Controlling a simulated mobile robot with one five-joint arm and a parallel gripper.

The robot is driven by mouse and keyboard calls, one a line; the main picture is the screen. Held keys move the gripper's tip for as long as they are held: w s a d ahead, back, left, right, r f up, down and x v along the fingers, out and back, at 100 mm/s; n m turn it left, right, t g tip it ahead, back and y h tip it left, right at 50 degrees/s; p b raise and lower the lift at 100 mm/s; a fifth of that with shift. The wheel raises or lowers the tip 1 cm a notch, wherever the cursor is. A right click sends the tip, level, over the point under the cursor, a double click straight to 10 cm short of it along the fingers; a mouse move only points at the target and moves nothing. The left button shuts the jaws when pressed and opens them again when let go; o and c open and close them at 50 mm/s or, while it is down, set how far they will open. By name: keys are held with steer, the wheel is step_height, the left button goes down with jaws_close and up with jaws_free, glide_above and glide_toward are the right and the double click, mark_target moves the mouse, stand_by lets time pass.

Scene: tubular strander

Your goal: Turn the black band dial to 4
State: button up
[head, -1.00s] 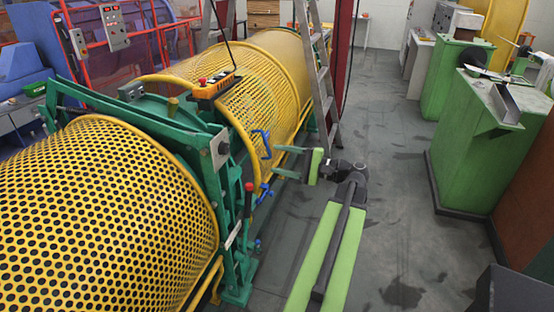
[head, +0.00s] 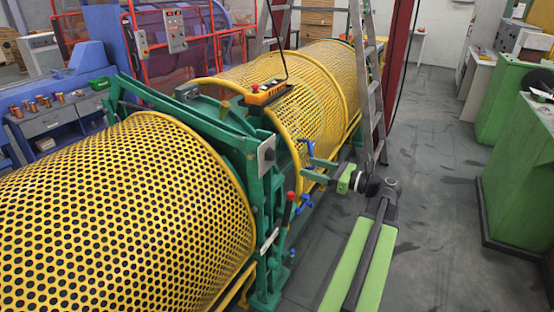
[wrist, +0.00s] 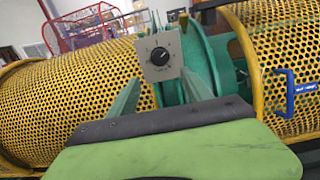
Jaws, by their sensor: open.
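The black dial (wrist: 159,56) is a round knob with a light pointer mark on a square grey plate (wrist: 155,68). Scale figures around it are too small to read. In the head view the plate (head: 267,156) stands on the green frame between the yellow mesh guards; its dial face cannot be made out there. My gripper (head: 307,169) is open and empty, to the right of the plate and apart from it. In the wrist view its two green fingers (wrist: 160,88) point toward the machine, with the dial beyond and between them, a little above the tips.
Yellow mesh guards (head: 110,215) flank the green frame (head: 265,220). Blue handles (head: 304,203) and a red-tipped lever (head: 290,197) sit close to my gripper. A ladder (head: 370,80) stands behind. An orange pendant box (head: 266,92) rests on top. Floor (head: 430,200) is clear to the right.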

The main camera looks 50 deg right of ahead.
mark_target(274, 156)
steer(key=x, duration=1.3)
steer(key=shift+s, duration=0.1)
jaws_close()
steer(key=shift+n, duration=0.3)
jaws_free()
